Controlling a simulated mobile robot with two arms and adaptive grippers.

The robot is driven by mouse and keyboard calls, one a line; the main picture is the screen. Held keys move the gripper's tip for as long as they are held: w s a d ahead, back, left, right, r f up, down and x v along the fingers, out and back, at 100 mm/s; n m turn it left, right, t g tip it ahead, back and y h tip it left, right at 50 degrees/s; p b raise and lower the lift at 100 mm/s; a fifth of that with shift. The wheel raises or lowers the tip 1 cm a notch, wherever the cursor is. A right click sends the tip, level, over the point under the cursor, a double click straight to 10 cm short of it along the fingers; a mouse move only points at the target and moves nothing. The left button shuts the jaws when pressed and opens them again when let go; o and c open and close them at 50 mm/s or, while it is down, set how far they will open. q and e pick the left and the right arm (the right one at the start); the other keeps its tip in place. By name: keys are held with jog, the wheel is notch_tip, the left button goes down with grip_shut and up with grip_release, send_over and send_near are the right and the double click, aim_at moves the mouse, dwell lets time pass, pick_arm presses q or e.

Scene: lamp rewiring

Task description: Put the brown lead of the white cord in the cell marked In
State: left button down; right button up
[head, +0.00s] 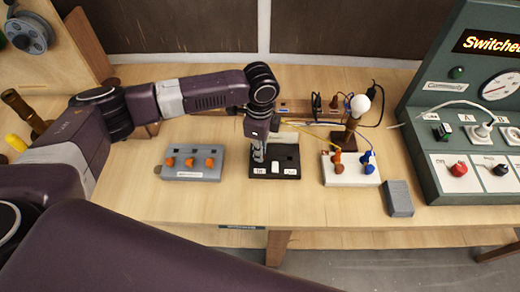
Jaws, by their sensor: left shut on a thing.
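The black block (287,152) stands mid-table with two white labels on its front edge. The left label (258,170) seems to read In, the right one (290,171) Out. My left gripper (258,157) points down over the block's left part, just behind the In label. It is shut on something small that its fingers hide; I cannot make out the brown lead. A pale cord (455,102) runs left from a white plug (481,131) in the panel's socket A and is lost behind the lamp. My right gripper is out of view.
A grey block with orange levers (193,162) stands left. A white block (350,171) with orange and blue levers stands right, with a bulb (360,104) and loose wires behind. A small grey box (398,198) and the green panel (465,185) are further right. The front table is clear.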

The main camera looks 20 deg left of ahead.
pick_arm(q)
jog(key=shift+f, duration=0.2)
jog(key=c, duration=1.9)
grip_release()
jog(key=shift+r, duration=0.15)
notch_tip(320, 180, up, 12)
jog(key=shift+f, duration=0.15)
